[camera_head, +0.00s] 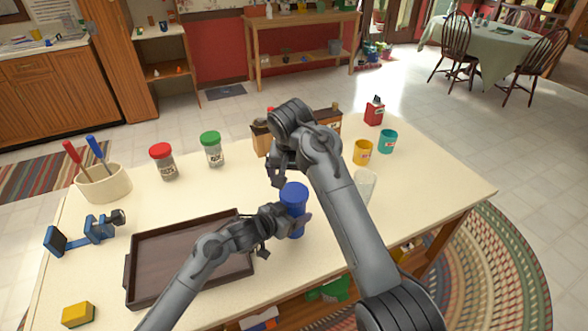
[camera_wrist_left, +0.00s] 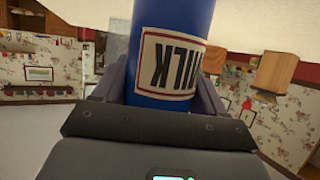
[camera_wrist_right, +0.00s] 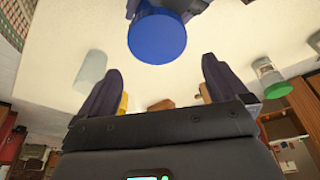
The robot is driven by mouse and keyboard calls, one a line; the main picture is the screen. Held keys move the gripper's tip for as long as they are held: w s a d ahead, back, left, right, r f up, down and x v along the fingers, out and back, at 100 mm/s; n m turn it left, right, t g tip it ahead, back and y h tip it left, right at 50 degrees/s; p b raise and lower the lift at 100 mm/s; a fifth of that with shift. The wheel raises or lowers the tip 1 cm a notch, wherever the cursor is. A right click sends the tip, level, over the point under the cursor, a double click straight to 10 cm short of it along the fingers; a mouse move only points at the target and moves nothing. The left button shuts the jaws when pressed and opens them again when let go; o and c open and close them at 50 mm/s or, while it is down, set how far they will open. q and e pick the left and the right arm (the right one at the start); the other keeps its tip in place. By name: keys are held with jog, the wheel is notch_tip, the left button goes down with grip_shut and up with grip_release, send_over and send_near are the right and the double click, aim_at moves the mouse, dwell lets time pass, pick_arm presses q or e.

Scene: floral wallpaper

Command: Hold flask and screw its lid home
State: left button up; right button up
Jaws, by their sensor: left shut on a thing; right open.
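The blue flask (camera_head: 296,226) stands near the table's front middle, roughly upright. My left gripper (camera_head: 288,222) is shut around its body from the left. In the left wrist view the flask (camera_wrist_left: 160,30) carries a white MILK label between the fingers. A blue round lid (camera_head: 294,191) shows on top of the flask; how tightly it sits I cannot tell. My right gripper (camera_head: 277,176) is open and empty, above and behind the flask. In the right wrist view the lid (camera_wrist_right: 157,39) is beyond the open fingers (camera_wrist_right: 160,85), not between them.
A dark tray (camera_head: 150,296) lies left of the flask. A clear glass (camera_head: 365,187) stands to the right, with a yellow cup (camera_head: 362,152) and teal cup (camera_head: 387,141) behind. Red-lidded (camera_head: 163,165) and green-lidded (camera_head: 212,152) jars stand at the back left. A wooden box (camera_head: 262,138) is behind my right gripper.

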aim_at(296, 191)
jog(key=shift+f, duration=2.9)
jog(key=n+y, duration=0.1)
jog(key=n, duration=0.4)
jog(key=shift+n+y, duration=0.4)
jog(key=shift+d+f, duration=0.1)
jog(key=shift+d, duration=0.25)
